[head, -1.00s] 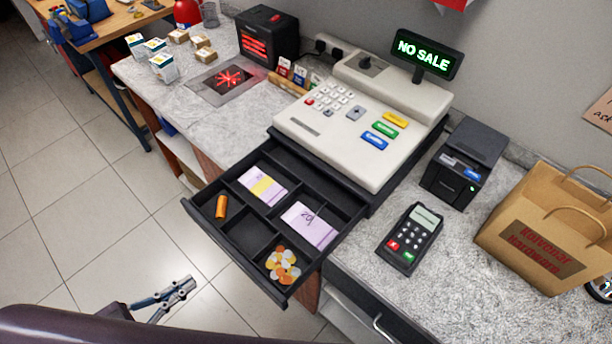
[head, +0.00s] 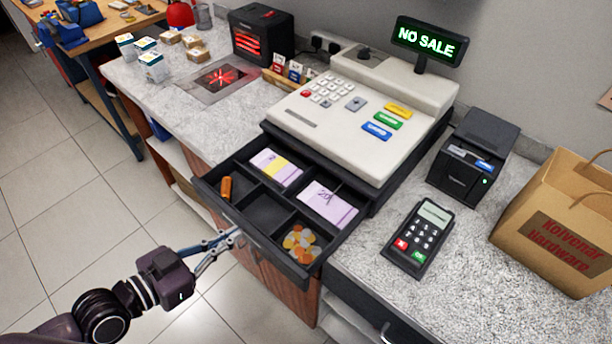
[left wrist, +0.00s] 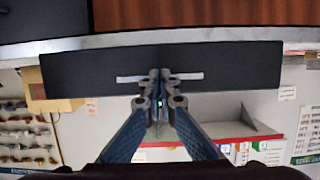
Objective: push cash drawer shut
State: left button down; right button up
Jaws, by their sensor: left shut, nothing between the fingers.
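The black cash drawer (head: 262,212) sticks part-way out from under the white cash register (head: 365,115) in the head view. It holds banknotes (head: 328,203), coins (head: 300,242) and an orange roll (head: 226,188). My left gripper (head: 236,236) is shut and empty, with its fingertips at the drawer's front face. In the left wrist view, the closed fingertips (left wrist: 160,75) are in front of the dark drawer front (left wrist: 85,75), over a pale strip near its middle. They look in contact, though the exact touch is hard to see. My right gripper is not in view.
A card terminal (head: 420,235), a black printer (head: 470,160) and a paper bag (head: 560,225) stand on the counter to the right. Small boxes (head: 150,65) and a heater (head: 262,38) stand at the back left. Tiled floor (head: 60,210) is clear at left.

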aim_at(285, 190)
pick_arm(q)
jog(key=w+d, duration=0.4)
jog(key=w, duration=0.1)
jog(key=w+d+p, duration=0.1)
jog(key=w+d, duration=0.3)
jog(key=w, duration=0.2)
jog(key=w+d, duration=0.5)
jog(key=shift+w+r, duration=0.1)
jog(key=shift+w, duration=0.3)
jog(key=shift+w+d, duration=0.1)
jog(key=s+a+p, duration=0.1)
jog(key=s, duration=0.1)
jog(key=s+a+p, duration=0.1)
jog(key=s+a, duration=0.1)
jog(key=shift+s+a, duration=0.3)
jog(key=shift+s, duration=0.05)
jog(key=shift+s+a, duration=0.1)
